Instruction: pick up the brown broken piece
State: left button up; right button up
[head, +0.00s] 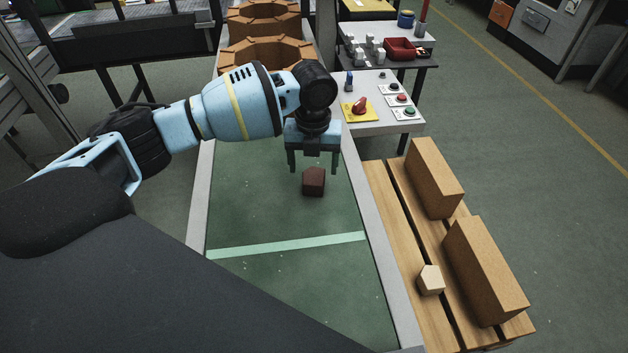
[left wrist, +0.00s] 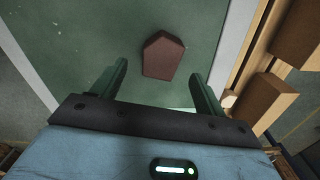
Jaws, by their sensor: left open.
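The brown broken piece (head: 314,182) is a small dark reddish-brown block lying on the green belt surface (head: 290,215). In the left wrist view the brown piece (left wrist: 163,56) has a pointed end and lies beyond the fingertips, roughly midway between them. My left gripper (head: 314,170) is open and empty, with its fingers pointing down above and just behind the piece. Its two fingers also show in the left wrist view (left wrist: 160,78), spread wide apart. My right gripper is not in view.
Orange-brown ring-shaped brick stacks (head: 268,52) stand at the belt's far end. A control panel with a red switch (head: 359,106) is beside the belt. A wooden pallet (head: 398,240) at the right holds two tan bricks (head: 484,270) and a small pale piece (head: 431,280). The near belt is clear.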

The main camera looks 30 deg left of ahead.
aim_at(313, 176)
pick_arm(q)
jog(key=shift+w+a+f, duration=0.1)
jog(key=shift+w+f, duration=0.05)
jog(key=shift+f, duration=2.45)
jog(key=c, duration=1.1)
jog(key=shift+r, duration=0.15)
